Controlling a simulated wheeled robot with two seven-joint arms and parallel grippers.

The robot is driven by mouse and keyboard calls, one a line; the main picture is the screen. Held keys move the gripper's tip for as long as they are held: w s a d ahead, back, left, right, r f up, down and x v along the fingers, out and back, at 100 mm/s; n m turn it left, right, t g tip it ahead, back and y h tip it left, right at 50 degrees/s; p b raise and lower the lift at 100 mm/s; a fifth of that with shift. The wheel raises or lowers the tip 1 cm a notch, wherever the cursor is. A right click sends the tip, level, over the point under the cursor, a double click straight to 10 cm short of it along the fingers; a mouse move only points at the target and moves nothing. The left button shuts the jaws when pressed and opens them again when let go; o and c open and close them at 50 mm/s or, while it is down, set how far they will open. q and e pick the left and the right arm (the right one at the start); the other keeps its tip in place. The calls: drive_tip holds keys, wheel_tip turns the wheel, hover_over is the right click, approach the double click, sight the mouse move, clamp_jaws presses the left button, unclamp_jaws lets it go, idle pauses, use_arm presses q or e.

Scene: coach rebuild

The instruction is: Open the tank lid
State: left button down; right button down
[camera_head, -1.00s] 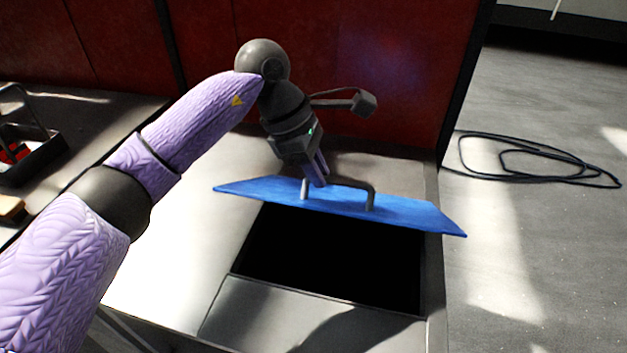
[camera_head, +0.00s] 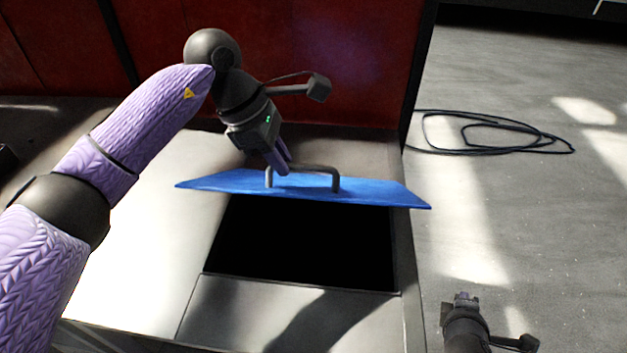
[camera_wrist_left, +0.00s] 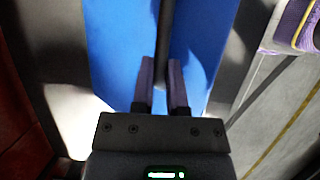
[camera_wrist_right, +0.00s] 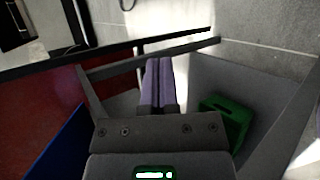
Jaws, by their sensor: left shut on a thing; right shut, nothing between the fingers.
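The blue tank lid (camera_head: 370,196) is raised and tilted along the back of the dark square tank opening (camera_head: 300,245). A grey bar handle (camera_head: 318,169) stands on its upper face. My left gripper (camera_head: 279,168) is shut on the handle near its left end. In the left wrist view the fingers (camera_wrist_left: 162,85) close around the dark handle bar (camera_wrist_left: 165,40), with the blue lid (camera_wrist_left: 115,45) behind. My right gripper (camera_head: 464,298) is low at the right, away from the lid. In the right wrist view its fingers (camera_wrist_right: 158,85) are together and empty.
A pale bench top (camera_head: 150,240) surrounds the opening, with a red wall (camera_head: 300,60) behind. A black cable coil (camera_head: 490,135) lies on the floor at right. The right wrist view shows a grey open bin (camera_wrist_right: 195,75) with a green object (camera_wrist_right: 228,118) inside.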

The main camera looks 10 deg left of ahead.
use_arm(q)
drive_tip(key=shift+f, duration=0.15)
use_arm(e)
drive_tip(key=w+a+r+n+t, duration=0.2)
drive_tip(key=w+a+r, duration=0.1)
drive_tip(key=r, duration=0.4)
use_arm(q)
drive_tip(key=shift+a, duration=0.1)
use_arm(e)
drive_tip(key=n+y, duration=0.4)
drive_tip(key=n, duration=1.3)
approach(316, 194)
drive_tip(key=shift+t, duration=0.4)
drive_tip(key=x, duration=0.9)
drive_tip(key=shift+w+r, duration=0.2)
drive_tip(key=shift+w, duration=0.2)
